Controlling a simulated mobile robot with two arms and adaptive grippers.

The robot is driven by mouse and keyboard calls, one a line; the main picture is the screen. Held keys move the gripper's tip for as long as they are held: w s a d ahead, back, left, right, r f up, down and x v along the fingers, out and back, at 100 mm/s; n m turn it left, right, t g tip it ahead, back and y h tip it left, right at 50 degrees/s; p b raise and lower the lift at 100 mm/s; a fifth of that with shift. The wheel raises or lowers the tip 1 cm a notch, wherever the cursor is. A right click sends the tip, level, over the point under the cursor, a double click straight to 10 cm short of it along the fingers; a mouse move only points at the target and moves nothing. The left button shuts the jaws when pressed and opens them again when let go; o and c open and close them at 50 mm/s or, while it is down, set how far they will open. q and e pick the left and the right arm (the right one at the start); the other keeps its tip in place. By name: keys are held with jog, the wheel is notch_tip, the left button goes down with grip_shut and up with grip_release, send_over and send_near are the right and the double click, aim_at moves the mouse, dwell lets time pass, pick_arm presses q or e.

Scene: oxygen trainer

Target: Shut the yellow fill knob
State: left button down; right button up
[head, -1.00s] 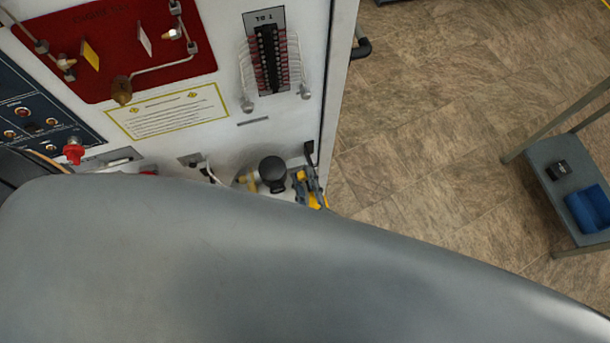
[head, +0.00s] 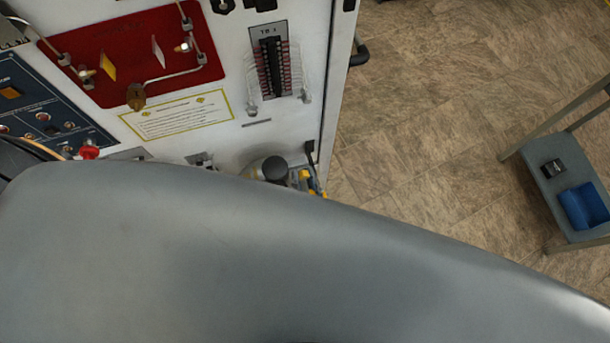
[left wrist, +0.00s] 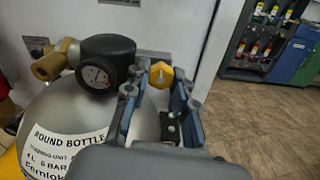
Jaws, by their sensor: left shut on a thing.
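The yellow fill knob (left wrist: 160,74) shows in the left wrist view at the top of the round bottle, to the right of the black gauge. My left gripper (left wrist: 159,90) has one finger on each side of the knob and is shut on it. In the head view my left gripper (head: 309,181) shows only in part, beside the bottle's black gauge (head: 274,168). My right gripper is not in view.
The grey round bottle (left wrist: 48,112) has a white label and a brass fitting (left wrist: 54,60). The white trainer panel (head: 225,130) stands behind it. A grey cart (head: 550,200) with a blue item stands at the right. The floor between is clear.

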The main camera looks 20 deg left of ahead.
pick_arm(q)
jog(key=shift+w+m, duration=0.1)
jog(key=shift+m, duration=0.5)
jog(key=c, duration=1.4)
grip_release()
jog(key=shift+o, duration=0.2)
notch_tip(320, 180, up, 10)
